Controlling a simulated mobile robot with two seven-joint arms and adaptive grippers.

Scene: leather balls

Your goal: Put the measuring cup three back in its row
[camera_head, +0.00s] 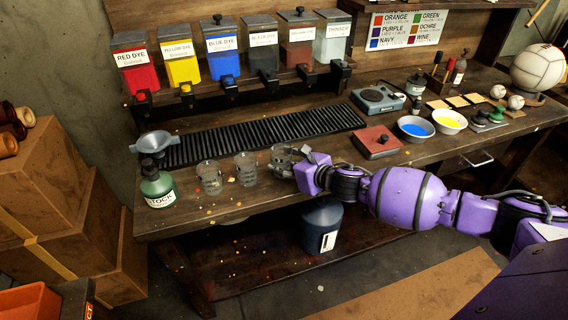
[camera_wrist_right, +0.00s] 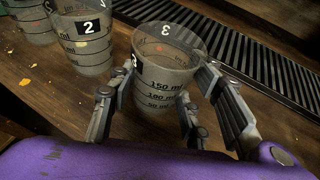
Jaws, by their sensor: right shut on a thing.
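Measuring cup three (camera_wrist_right: 163,75) is a clear, tapered cup with a "3" label and dark volume marks. In the right wrist view my right gripper (camera_wrist_right: 160,100) has its fingers around the cup and is shut on it. The cup stands upright at the bench front. In the head view cup three (camera_head: 281,158) is partly hidden by my right gripper (camera_head: 292,166). Cup two (camera_head: 246,168) stands just left of it, and another cup (camera_head: 209,177) stands farther left. Cup two also shows in the right wrist view (camera_wrist_right: 85,45). My left gripper is not in view.
A black slatted drain mat (camera_head: 262,133) lies behind the cups. A red-topped box (camera_head: 376,140) and bowls of blue (camera_head: 415,128) and yellow (camera_head: 449,121) are to the right.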

